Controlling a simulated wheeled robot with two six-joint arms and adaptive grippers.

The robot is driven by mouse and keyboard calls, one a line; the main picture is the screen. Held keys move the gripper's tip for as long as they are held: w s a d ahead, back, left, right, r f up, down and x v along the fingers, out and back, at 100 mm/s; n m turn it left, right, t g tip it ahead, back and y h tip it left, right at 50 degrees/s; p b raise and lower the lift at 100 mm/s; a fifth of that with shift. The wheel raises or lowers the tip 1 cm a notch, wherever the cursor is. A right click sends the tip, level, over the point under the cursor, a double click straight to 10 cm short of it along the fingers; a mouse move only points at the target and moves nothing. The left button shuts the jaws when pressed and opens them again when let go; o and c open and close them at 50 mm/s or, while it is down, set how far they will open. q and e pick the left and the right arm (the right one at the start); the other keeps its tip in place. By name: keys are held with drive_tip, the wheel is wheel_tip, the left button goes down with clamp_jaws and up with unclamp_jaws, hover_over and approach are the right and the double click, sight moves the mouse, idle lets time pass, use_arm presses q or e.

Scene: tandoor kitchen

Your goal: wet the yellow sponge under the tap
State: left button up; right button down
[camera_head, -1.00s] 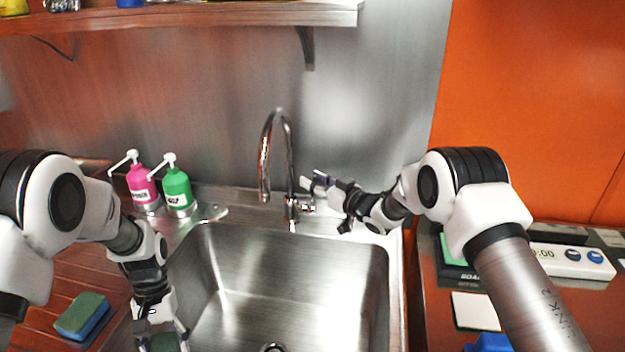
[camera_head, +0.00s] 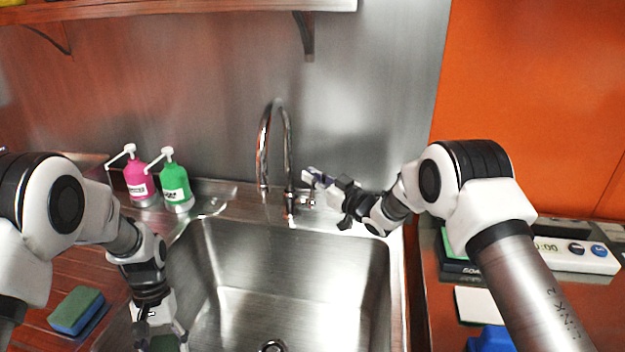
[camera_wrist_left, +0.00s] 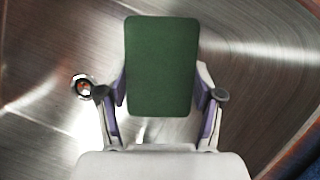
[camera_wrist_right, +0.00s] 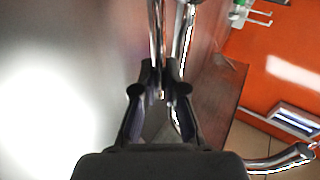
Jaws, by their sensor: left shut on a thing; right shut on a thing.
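My left gripper (camera_wrist_left: 160,108) is shut on a sponge (camera_wrist_left: 162,65). Only its green face shows in the left wrist view; no yellow side is visible. In the head view this gripper hangs over the sink's front left, with the sponge partly cut off at the bottom edge. The curved chrome tap (camera_head: 264,150) stands behind the sink (camera_head: 300,262). I see no water from its spout. My right gripper (camera_head: 313,181) is at the tap's right side, shut on what looks like the tap handle; the fingers partly hide it. It also shows in the right wrist view (camera_wrist_right: 162,78).
A green-and-blue sponge (camera_head: 77,310) lies on the left counter. Pink (camera_head: 139,183) and green (camera_head: 175,186) pump bottles stand behind it. A timer (camera_head: 575,256) and a blue item (camera_head: 490,340) are on the right counter. The drain (camera_wrist_left: 83,87) lies clear of the held sponge.

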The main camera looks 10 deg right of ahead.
drive_tip(key=c, duration=1.2)
unclamp_jaws()
drive_tip(key=r+v, duration=0.1)
drive_tip(key=v, duration=1.1)
drive_tip(key=shift+f, duration=0.5)
